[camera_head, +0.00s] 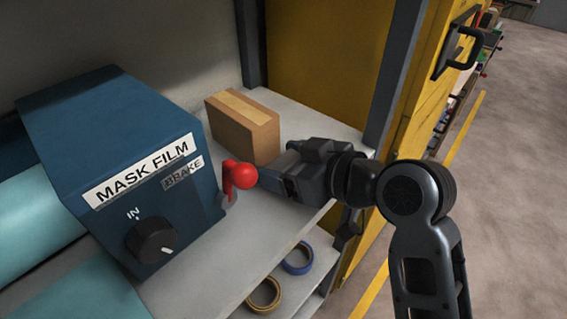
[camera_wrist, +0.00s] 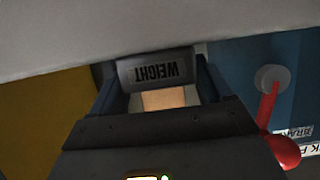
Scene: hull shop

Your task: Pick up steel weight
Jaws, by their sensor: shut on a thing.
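The steel weight (camera_wrist: 158,68) is a grey block with a dark "WEIGHT" label, upside down in the wrist view. My gripper (camera_wrist: 160,88) is shut on it, with one finger on each side. In the head view my gripper (camera_head: 272,182) is low over the grey shelf top, between the cardboard box and the red-knobbed lever. The weight is hidden behind the gripper there. I cannot tell whether it touches the shelf.
A cardboard box (camera_head: 243,127) stands just behind my gripper. A red-knobbed brake lever (camera_head: 243,175) on the blue mask film unit (camera_head: 110,150) is close at its left. A dark post (camera_head: 398,75) and yellow cabinet door (camera_head: 430,85) are at right. Tape rolls (camera_head: 298,258) lie below.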

